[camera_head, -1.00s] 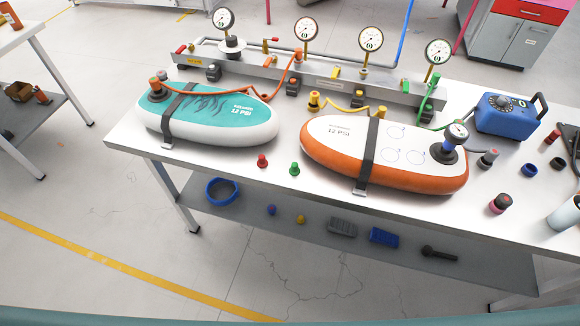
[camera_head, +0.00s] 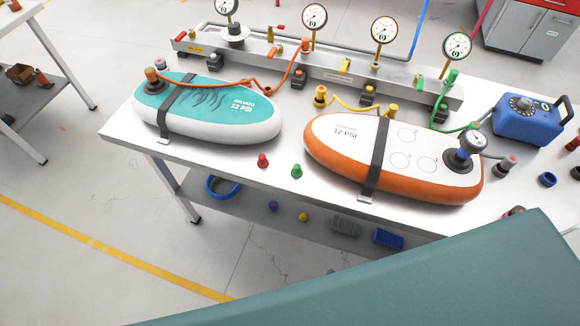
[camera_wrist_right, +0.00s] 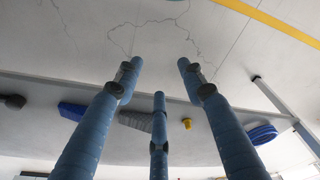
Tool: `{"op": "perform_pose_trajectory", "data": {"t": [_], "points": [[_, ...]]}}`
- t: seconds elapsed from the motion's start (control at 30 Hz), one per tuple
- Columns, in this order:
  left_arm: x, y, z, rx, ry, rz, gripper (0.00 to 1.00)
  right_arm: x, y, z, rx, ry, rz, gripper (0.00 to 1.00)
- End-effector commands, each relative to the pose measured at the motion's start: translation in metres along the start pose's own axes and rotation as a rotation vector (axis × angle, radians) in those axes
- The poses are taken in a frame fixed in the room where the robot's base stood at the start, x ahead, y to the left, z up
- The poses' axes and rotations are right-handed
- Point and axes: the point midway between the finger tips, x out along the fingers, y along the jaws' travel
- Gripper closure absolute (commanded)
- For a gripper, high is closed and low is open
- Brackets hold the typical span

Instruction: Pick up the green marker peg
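The green marker peg (camera_head: 296,171) stands on the bare front part of the white table (camera_head: 225,164), just right of the red peg (camera_head: 263,160), in the head view. It is clear of other things and I do not see it in the right wrist view. My right gripper (camera_wrist_right: 160,75) shows three blue fingers spread apart with nothing between them. It faces the floor and the lower shelf in its wrist view. The head view does not show the right fingers, and my left gripper is in neither view.
A teal-and-white board (camera_head: 213,117) lies behind left of the peg, an orange-and-white board (camera_head: 340,157) to its right. A gauge manifold (camera_head: 330,78) runs along the back. The lower shelf (camera_wrist_right: 48,96) holds a blue ring (camera_wrist_right: 262,134) and small items. A large teal surface covers the head view's lower right.

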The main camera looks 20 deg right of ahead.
Motion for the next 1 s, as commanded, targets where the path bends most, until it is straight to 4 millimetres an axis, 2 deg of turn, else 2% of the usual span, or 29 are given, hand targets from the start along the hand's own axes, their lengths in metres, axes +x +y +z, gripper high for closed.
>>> {"op": "perform_pose_trajectory", "data": {"t": [0.2, 0.37, 0.53, 0.63, 0.8, 1.0], "points": [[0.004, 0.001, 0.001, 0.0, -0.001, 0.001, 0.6, -0.069, 0.001, -0.059, 0.013, 0.049, -0.005, 0.6], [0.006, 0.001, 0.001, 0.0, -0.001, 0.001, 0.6, -0.124, -0.003, -0.096, 0.022, 0.084, -0.022, 0.6], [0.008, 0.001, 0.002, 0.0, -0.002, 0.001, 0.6, -0.185, -0.02, -0.139, 0.029, 0.133, -0.075, 0.6], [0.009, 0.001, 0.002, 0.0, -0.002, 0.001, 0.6, -0.226, -0.043, -0.172, 0.018, 0.164, -0.139, 0.6], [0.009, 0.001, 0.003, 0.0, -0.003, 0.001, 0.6, -0.26, -0.076, -0.208, -0.011, 0.165, -0.228, 0.6], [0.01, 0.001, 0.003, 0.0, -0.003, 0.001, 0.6, -0.283, -0.103, -0.244, -0.05, 0.124, -0.287, 0.6]]}}
